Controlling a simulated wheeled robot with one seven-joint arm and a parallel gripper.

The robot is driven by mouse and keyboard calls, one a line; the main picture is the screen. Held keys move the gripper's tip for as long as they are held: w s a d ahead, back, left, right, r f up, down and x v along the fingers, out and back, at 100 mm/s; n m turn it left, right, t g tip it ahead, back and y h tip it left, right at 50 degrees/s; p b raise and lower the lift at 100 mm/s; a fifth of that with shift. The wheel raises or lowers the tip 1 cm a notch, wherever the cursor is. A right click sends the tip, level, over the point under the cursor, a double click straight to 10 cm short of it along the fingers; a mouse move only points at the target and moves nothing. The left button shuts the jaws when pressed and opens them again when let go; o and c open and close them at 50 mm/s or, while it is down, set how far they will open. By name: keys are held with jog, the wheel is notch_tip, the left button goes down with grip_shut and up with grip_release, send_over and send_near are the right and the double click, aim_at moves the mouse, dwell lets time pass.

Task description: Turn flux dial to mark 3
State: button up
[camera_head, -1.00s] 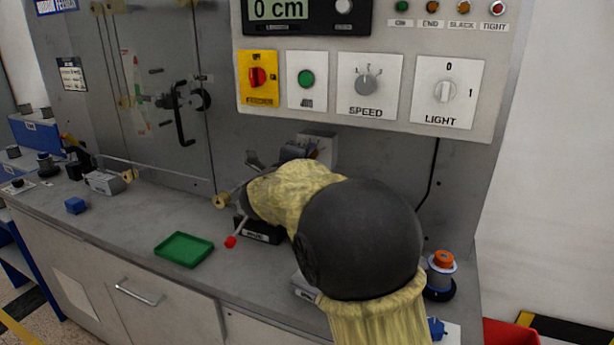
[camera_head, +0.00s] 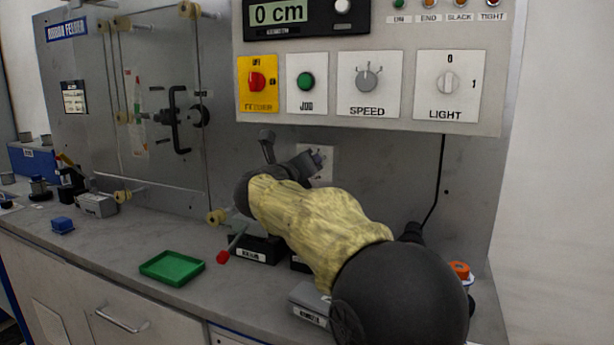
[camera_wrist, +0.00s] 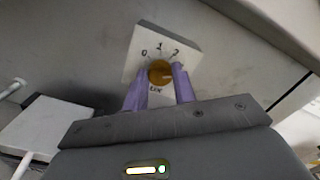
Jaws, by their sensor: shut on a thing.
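The flux dial (camera_wrist: 160,71) is a round amber knob on a white plate (camera_wrist: 187,41) in the wrist view. Marks 0, 1 and 2 show on the plate; no mark 3 can be made out, and my right finger covers part of that side. A pale line on the knob seems to point to the right, near that finger. My gripper (camera_wrist: 161,77) has a purple finger on each side of the knob and is shut on it. In the head view the plate (camera_head: 326,168) shows partly behind my gripper (camera_head: 314,158) against the grey wall.
A control panel (camera_head: 375,115) with speed and light knobs overhangs above my gripper. Below are a red-tipped lever (camera_head: 223,257), a green tray (camera_head: 172,268) and a grey box (camera_head: 308,303). A black cable (camera_head: 437,185) runs down the wall at right. The bench front is mostly clear at left.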

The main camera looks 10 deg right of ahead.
jog(key=shift+f, duration=0.15)
dwell(0.3)
jog(key=o, duration=1)
jog(key=v, duration=1.7)
jog(key=shift+s, duration=0.2)
